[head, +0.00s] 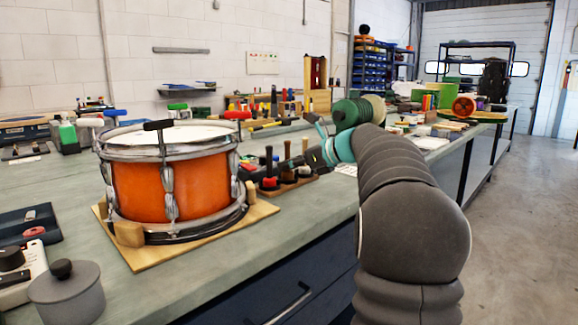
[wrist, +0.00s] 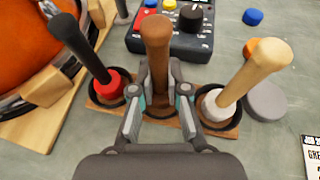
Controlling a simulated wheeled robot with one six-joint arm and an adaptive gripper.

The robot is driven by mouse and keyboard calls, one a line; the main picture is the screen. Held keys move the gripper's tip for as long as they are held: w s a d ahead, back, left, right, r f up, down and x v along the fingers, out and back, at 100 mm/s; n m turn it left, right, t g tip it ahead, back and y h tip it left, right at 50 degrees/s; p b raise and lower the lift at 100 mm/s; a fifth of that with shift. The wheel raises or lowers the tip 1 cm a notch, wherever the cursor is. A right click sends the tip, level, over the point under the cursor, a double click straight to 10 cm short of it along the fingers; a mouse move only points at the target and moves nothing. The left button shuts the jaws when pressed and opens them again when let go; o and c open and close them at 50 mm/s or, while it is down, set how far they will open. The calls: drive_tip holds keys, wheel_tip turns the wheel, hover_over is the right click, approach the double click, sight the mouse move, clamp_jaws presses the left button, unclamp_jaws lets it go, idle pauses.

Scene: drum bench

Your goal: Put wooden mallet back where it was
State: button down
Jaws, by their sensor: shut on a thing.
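A brown wooden mallet (wrist: 157,45) stands upright between my fingers in the wrist view, at the middle place of a wooden rack (wrist: 105,118). My gripper (wrist: 159,88) is shut on it. The mallet's lower end is largely hidden by my fingers, so I cannot tell how deep it sits. To its left stands a black-handled mallet with a red head (wrist: 108,85). To its right stands a pale-handled mallet with a white head (wrist: 215,103). In the head view my gripper (head: 314,160) is at the rack (head: 285,187), right of the drum.
An orange drum (head: 172,185) on a wooden board (head: 150,255) stands left of the rack. A dark box with knobs (wrist: 175,32) lies behind the rack. A grey disc (wrist: 267,101) and a blue cap (wrist: 253,16) lie to the right. The bench front (head: 300,215) is clear.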

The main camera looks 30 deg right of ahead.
drive_tip(key=shift+f, duration=0.1)
drive_tip(key=c, duration=1.2)
unclamp_jaws()
drive_tip(key=shift+s+d, duration=0.1)
drive_tip(key=v, duration=1.1)
drive_tip(key=shift+s+d+r+p, duration=0.15)
drive_tip(key=shift+s+r+p, duration=0.05)
drive_tip(key=shift+r+p, duration=0.15)
